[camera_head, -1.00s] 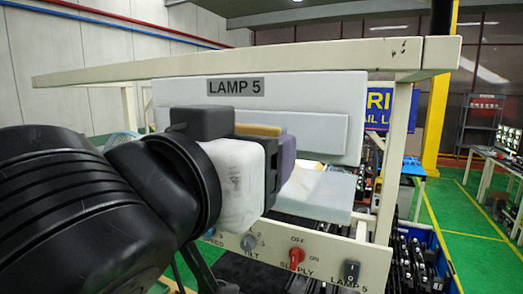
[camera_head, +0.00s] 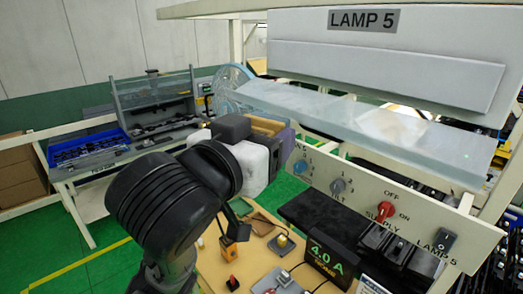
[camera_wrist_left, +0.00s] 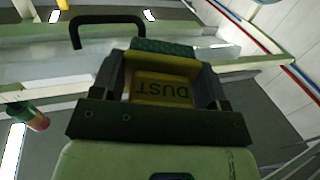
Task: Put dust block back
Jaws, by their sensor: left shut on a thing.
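The dust block (camera_wrist_left: 162,90) is yellow, with an upside-down "DUST" label and a green textured end in the left wrist view. It sits between the two fingers of my left gripper (camera_wrist_left: 160,82), which is shut on it. In the head view my left gripper (camera_head: 268,142) is raised in front of the lamp frame, above the bench top (camera_head: 215,262). Only a tan-yellow strip of the block (camera_head: 268,126) shows there, partly hidden by the gripper. My right gripper is not in view.
The "LAMP 5" housing (camera_head: 400,62) and its clear sheet (camera_head: 370,125) are to the right. Below them is a switch panel (camera_head: 365,190). A "4.0 A" display unit (camera_head: 330,258) and small fixtures stand on the bench. A blue bin (camera_head: 90,152) is on another table at left.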

